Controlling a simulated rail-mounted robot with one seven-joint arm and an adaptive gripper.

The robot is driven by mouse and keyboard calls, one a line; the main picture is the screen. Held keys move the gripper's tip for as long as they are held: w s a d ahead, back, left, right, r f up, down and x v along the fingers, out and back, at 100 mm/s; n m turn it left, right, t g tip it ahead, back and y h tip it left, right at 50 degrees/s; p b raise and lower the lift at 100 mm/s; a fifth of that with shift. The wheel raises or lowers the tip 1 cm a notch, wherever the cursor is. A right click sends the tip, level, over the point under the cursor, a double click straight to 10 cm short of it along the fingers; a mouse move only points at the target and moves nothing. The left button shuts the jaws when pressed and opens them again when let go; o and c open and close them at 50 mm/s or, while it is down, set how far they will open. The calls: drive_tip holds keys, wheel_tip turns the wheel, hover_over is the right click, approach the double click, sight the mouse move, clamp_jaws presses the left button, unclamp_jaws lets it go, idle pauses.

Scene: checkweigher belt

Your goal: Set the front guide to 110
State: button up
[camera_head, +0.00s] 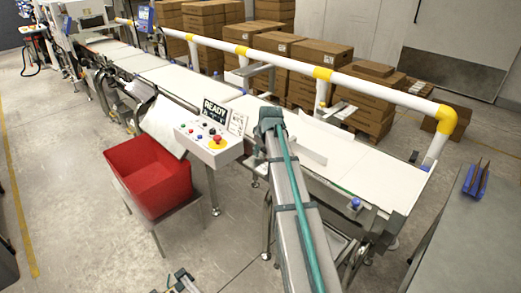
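The checkweigher's white belt (365,171) runs diagonally from the front right to the back left. A white upright guide plate (307,152) stands over the belt just right of my arm's raised end, partly hidden by it. I cannot tell for sure if this is the front guide. A blue knob (355,203) sits on the near side of the belt frame. No guide scale or number is readable. My arm rises from the bottom edge to a dark end joint by the near belt side. A dark jointed piece (184,281) at the bottom edge may be my gripper; its fingers are not clear.
A control panel (208,142) with a "READY" display (214,111) stands left of my arm. A red bin (150,172) is in front of it. A white and yellow rail (380,93) runs behind the belt, before stacked cartons (313,60). A grey table (457,235) is at right.

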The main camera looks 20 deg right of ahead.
clamp_jaws()
drive_tip(key=shift+s+a, duration=0.1)
drive_tip(key=shift+a, duration=0.15)
drive_tip(key=shift+o, duration=0.7)
unclamp_jaws()
drive_tip(key=shift+r, duration=0.15)
drive_tip(key=v, duration=1.1)
drive_tip(key=shift+s+r, duration=0.2)
drive_tip(key=shift+r, duration=0.15)
